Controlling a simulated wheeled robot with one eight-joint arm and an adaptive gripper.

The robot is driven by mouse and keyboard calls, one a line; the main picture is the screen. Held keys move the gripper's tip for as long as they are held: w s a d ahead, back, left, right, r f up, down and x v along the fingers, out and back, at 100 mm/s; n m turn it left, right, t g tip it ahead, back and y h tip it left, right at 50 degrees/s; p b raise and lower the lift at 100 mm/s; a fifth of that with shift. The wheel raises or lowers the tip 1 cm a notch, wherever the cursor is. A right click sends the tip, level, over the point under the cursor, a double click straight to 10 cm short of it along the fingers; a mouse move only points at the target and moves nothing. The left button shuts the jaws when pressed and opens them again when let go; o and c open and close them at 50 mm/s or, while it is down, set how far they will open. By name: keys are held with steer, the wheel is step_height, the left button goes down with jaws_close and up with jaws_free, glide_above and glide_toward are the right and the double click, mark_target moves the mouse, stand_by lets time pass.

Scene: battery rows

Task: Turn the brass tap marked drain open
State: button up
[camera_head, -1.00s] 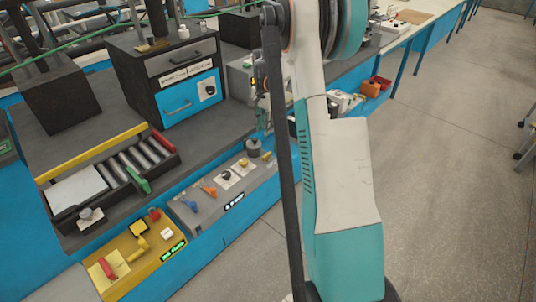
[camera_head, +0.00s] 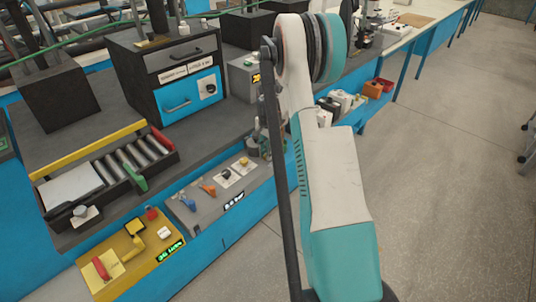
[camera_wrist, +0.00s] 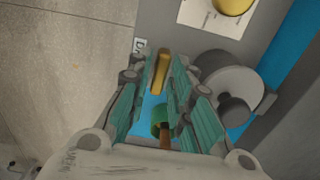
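In the wrist view a narrow brass bar (camera_wrist: 161,70), which looks like the tap's lever, stands between my fingertips. A small white label beginning "Dr" (camera_wrist: 139,46) is beside it. My gripper (camera_wrist: 164,78) has teal-padded fingers on both sides of the bar, with a small gap showing. A green ring and brown stem (camera_wrist: 163,128) show between the fingers, nearer the camera. In the head view my gripper (camera_head: 264,143) is at the right end of the grey panel (camera_head: 207,208), mostly behind my arm, and the brass tap cannot be made out.
A dark round knob (camera_wrist: 237,97) is close to the right of my fingers in the wrist view. A yellow knob on a white plate (camera_wrist: 232,4) is beyond. The grey panel also carries blue (camera_head: 187,203) and orange (camera_head: 208,190) levers. A yellow control box (camera_head: 135,262) stands left.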

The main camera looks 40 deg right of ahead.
steer(key=shift+f, duration=0.25)
jaws_close()
